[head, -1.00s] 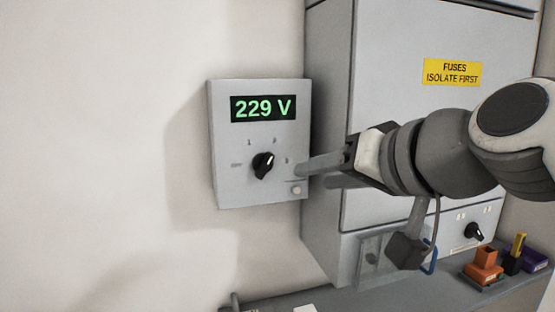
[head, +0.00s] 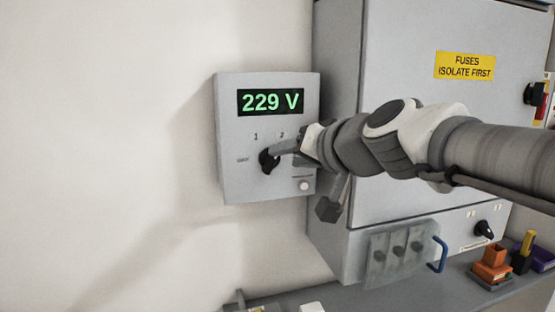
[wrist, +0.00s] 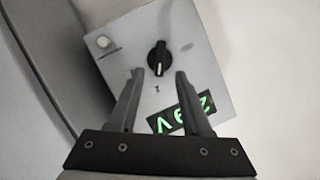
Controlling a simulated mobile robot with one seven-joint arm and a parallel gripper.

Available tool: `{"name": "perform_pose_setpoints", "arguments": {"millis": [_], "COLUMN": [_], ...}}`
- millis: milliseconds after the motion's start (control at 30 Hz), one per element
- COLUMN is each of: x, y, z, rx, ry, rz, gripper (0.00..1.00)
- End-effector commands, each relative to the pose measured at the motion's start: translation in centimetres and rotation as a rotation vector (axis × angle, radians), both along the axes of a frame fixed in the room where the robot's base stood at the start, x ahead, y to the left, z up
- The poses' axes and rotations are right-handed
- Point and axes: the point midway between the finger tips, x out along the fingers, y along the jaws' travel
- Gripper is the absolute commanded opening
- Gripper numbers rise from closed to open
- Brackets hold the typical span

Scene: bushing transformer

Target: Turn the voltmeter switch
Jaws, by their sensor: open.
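The voltmeter is a light grey wall box (head: 230,165) with a green display (head: 270,102) reading 229 V. Its switch is a black knob (head: 269,160) below the display, partly covered by my fingers in the head view. In the wrist view the knob (wrist: 158,56) shows upside down, its white mark pointing towards the display side, at a small label. My gripper (wrist: 159,72) is open, with one fingertip on each side of the knob's line, close to it. I cannot tell whether the fingertips touch it. My gripper also shows at the knob in the head view (head: 276,152).
A large grey cabinet (head: 400,60) with a yellow fuse label (head: 464,66) stands right of the voltmeter. Below are a clear cover (head: 398,262), a blue handle (head: 439,255) and another black knob (head: 483,229). A shelf holds an orange block (head: 493,262). The wall at left is clear.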

Motion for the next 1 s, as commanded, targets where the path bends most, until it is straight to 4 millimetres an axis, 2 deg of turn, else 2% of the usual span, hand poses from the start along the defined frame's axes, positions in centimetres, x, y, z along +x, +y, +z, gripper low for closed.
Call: {"name": "perform_pose_setpoints", "arguments": {"millis": [100,300,733,1000], "x": [1.7,3.4,4.0,4.0], "y": [0.9,1.8,2.1,2.1], "z": [-0.8,-1.4,-1.6,-1.6], "rx": [-0.001,0.0,0.0,0.0], "ry": [0.002,0.001,0.0,0.0], "rz": [0.002,0.001,-0.001,-0.001], "gripper": [0.49,0.49,0.49,0.0]}}
